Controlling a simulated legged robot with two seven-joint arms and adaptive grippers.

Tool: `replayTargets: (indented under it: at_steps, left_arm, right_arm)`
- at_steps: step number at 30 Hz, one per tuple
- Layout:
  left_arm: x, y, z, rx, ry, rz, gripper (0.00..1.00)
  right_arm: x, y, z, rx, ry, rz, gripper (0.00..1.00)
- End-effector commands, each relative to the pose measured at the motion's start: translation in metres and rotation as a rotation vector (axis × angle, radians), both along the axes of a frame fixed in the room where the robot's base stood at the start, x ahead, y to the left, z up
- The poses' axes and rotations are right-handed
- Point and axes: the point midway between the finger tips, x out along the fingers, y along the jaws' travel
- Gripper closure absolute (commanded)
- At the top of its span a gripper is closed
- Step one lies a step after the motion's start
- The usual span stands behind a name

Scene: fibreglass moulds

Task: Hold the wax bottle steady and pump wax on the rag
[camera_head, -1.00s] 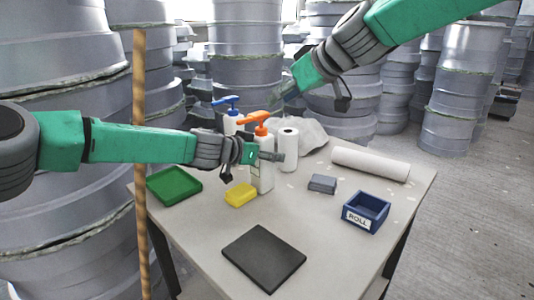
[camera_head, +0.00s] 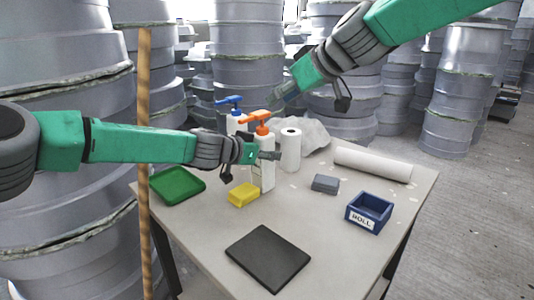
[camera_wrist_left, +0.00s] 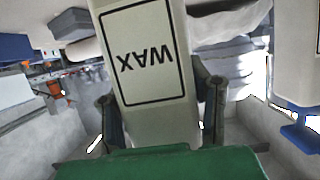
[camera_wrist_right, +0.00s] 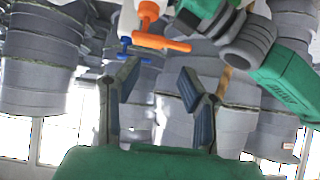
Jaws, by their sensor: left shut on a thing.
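The white wax bottle (camera_head: 267,174) with an orange pump head (camera_head: 258,117) stands upright on the table. Its WAX label (camera_wrist_left: 150,58) shows upside down in the left wrist view. My left gripper (camera_head: 266,156) is shut on the bottle's body, one finger on each side.
A blue-pump bottle (camera_head: 232,122) and a white paper roll (camera_head: 290,150) stand beside the wax bottle. A green tray (camera_head: 178,187), yellow sponge (camera_head: 243,195), black pad (camera_head: 267,258), blue ROLL box (camera_head: 369,212) and long white roll (camera_head: 372,164) lie around. Front right is clear.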

Motion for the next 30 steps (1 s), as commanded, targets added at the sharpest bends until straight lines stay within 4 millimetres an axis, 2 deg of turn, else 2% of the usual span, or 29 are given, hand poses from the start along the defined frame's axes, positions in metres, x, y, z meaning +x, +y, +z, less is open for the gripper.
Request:
replayTargets:
  at_steps: [5, 6, 8, 9, 17, 24, 30]
  left_arm:
    - [0.000, -0.001, -0.001, 0.003, 0.001, 0.001, 0.92]
    - [0.000, -0.001, -0.001, 0.003, 0.001, 0.001, 0.92]
    - [0.000, -0.001, -0.002, 0.003, 0.001, 0.001, 0.92]
    - [0.000, -0.001, -0.002, 0.003, 0.001, 0.001, 0.92]
    - [0.000, -0.001, -0.002, 0.002, 0.002, 0.000, 0.92]
    - [0.000, -0.001, -0.002, 0.003, 0.001, 0.000, 0.92]
    - [-0.001, -0.001, -0.002, 0.002, 0.002, 0.000, 0.92]
  right_arm:
    - [0.000, -0.002, 0.000, 0.001, 0.000, -0.001, 0.66]
    - [0.000, -0.002, 0.000, 0.001, 0.000, -0.001, 0.73]
    - [0.000, -0.002, -0.001, 0.005, 0.000, 0.000, 0.94]
    - [0.001, -0.002, -0.002, 0.010, 0.000, 0.002, 1.00]
    - [0.004, 0.002, -0.016, 0.123, -0.064, 0.038, 1.00]
    - [0.014, -0.013, 0.007, 0.250, -0.213, 0.022, 1.00]
    - [0.018, -0.025, 0.023, 0.292, -0.285, 0.000, 1.00]
